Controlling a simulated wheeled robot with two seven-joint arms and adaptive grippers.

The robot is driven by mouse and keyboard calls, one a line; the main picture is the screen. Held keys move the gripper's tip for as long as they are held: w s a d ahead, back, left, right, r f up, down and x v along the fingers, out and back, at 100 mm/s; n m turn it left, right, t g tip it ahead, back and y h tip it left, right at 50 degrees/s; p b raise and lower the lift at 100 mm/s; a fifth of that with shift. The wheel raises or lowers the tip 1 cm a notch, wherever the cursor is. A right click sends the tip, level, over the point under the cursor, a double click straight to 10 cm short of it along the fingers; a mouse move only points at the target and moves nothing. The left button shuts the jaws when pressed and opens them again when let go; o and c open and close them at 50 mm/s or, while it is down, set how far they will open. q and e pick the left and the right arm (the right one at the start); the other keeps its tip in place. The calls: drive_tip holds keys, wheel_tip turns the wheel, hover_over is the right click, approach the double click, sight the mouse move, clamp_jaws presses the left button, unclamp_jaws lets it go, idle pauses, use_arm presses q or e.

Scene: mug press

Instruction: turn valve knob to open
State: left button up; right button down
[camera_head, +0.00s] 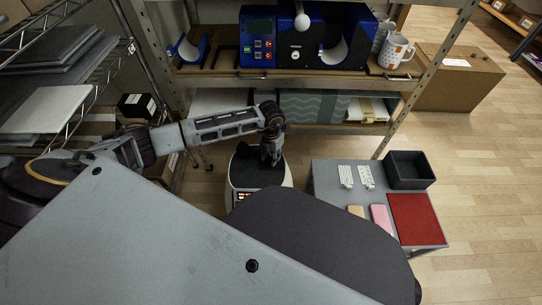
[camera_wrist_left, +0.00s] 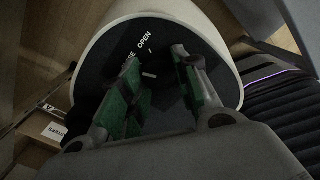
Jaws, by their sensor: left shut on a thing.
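The white machine (camera_head: 236,185) with a dark top stands on the floor below the shelf in the head view. In the left wrist view its round dark top (camera_wrist_left: 97,62) carries the lettering "OPEN" and part of another word. My left gripper (camera_head: 272,155) reaches down onto this top. In the left wrist view its green-padded fingers (camera_wrist_left: 160,68) stand on both sides of the dark valve knob (camera_wrist_left: 162,88), shut on it. A short white mark shows between the fingers. Most of the knob is hidden or too dark to make out. My right gripper is not in view.
A grey table (camera_head: 325,178) stands to the right with white strips, a pink item (camera_head: 381,219), a dark bin (camera_head: 409,170) and a red mat (camera_head: 415,218). The shelf behind holds a blue mug press (camera_head: 305,40) and a patterned mug (camera_head: 396,50). A wire rack stands left.

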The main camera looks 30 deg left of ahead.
use_arm(q)
drive_tip(key=shift+r+m, duration=0.1)
drive_tip(key=shift+m, duration=0.3)
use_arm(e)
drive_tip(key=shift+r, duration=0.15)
use_arm(q)
drive_tip(key=shift+m+p, duration=0.3)
drive_tip(key=shift+m, duration=0.6)
drive_tip(key=m, duration=0.3)
drive_tip(key=shift+w+a, duration=0.1)
drive_tip(key=m, duration=0.3)
drive_tip(key=shift+m+p, duration=0.4)
drive_tip(key=shift+m, duration=0.3)
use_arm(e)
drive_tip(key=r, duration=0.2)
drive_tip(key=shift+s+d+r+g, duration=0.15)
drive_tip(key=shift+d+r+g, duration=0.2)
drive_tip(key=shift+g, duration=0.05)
use_arm(q)
drive_tip(key=o, duration=1)
